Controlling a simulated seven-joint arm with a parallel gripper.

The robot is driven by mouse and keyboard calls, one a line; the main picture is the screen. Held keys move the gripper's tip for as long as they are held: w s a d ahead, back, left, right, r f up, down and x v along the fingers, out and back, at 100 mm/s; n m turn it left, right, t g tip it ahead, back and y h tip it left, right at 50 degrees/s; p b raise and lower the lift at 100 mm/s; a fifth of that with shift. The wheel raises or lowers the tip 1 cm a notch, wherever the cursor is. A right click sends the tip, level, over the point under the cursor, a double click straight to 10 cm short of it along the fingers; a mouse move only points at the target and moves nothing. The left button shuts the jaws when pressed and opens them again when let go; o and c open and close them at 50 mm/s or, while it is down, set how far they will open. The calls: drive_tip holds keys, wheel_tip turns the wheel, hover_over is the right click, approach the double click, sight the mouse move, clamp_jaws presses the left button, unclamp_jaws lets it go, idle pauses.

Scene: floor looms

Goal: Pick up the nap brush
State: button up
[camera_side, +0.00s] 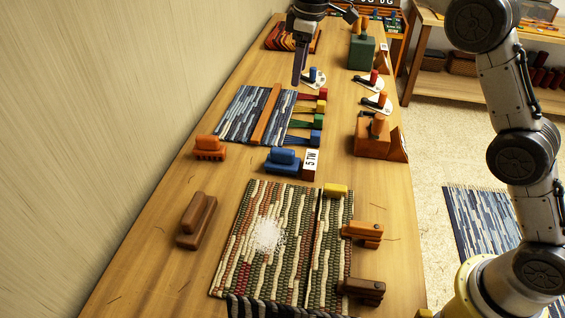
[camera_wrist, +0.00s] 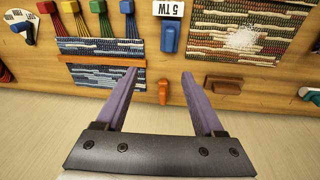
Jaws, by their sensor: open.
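Two brush-like tools lie on the bench, and I cannot tell for certain which is the nap brush. One is a brown block with a raised grip (camera_side: 197,219), left of the striped rug, also in the wrist view (camera_wrist: 222,85). The other is an orange piece with a toothed edge (camera_side: 209,147), left of the blue rug; in the wrist view the orange piece (camera_wrist: 164,92) shows between my fingers. My gripper (camera_side: 298,80), with purple fingers, is open and empty above the far part of the bench, apart from both. It also shows in the wrist view (camera_wrist: 158,76).
The striped rug (camera_side: 290,270) carries white fluff (camera_side: 268,237). A blue block (camera_side: 283,160) stands beside a "5 TW" label (camera_side: 311,161). A blue rug (camera_side: 235,115) has a wooden bar across it. Orange and dark clamps sit at the right. Bare wood surrounds the brown block.

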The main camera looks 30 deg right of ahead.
wheel_tip(320, 180, down, 7)
drive_tip(key=w+a+g, duration=0.1)
drive_tip(key=w+a, duration=0.1)
drive_tip(key=w, duration=0.1)
hover_over(282, 150)
drive_tip(key=shift+g, duration=0.4)
drive_tip(key=f, duration=1.2)
drive_tip(key=shift+d+f, duration=0.15)
drive_tip(key=shift+d, duration=0.1)
drive_tip(key=shift+a+f, duration=0.15)
drive_tip(key=shift+f, duration=3.05)
clamp_jaws()
